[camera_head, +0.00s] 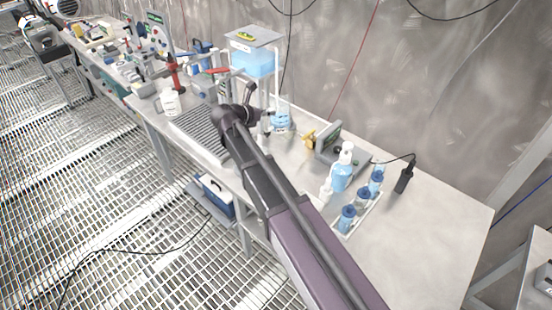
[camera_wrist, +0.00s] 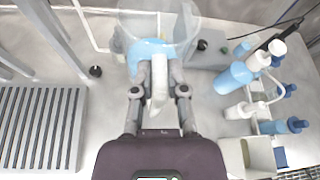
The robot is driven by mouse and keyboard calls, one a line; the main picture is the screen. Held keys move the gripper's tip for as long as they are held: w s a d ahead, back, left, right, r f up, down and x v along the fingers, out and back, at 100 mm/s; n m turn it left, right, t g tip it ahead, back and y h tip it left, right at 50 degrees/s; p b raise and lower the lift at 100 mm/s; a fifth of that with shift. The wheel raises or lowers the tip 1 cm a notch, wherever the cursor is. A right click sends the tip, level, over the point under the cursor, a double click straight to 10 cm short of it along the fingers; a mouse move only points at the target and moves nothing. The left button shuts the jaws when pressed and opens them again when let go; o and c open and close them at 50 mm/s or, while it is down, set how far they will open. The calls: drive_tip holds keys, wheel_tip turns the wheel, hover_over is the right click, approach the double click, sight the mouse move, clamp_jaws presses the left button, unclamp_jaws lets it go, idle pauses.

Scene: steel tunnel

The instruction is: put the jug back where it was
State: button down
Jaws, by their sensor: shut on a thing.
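The jug (camera_wrist: 150,48) is clear with blue liquid in it and shows at the top middle of the wrist view. In the head view the jug (camera_head: 281,122) is beyond the end of my arm, near the back of the bench. My gripper (camera_wrist: 158,88) is shut on the jug's pale handle, with a finger on each side. My gripper (camera_head: 262,115) partly hides the jug in the head view. I cannot tell whether the jug's base touches the bench.
A ribbed drain tray (camera_wrist: 38,128) lies left of the jug. A stand with a blue tank (camera_head: 252,60) rises behind it. Blue bottles (camera_head: 342,176) in a rack and a grey device (camera_head: 328,142) stand to the right. The bench's right end (camera_head: 430,225) is clear.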

wheel_tip(320, 180, down, 14)
drive_tip(key=b, duration=1.3)
drive_tip(key=shift+r, duration=0.25)
drive_tip(key=shift+f+b, duration=2.25)
drive_tip(key=shift+b, duration=0.15)
drive_tip(key=shift+f, duration=0.15)
drive_tip(key=c, duration=0.7)
unclamp_jaws()
drive_tip(key=shift+o, duration=0.2)
drive_tip(key=shift+r, duration=0.2)
drive_tip(key=p+v, duration=0.4)
drive_tip(key=v, duration=0.8)
drive_tip(key=shift+p, duration=0.3)
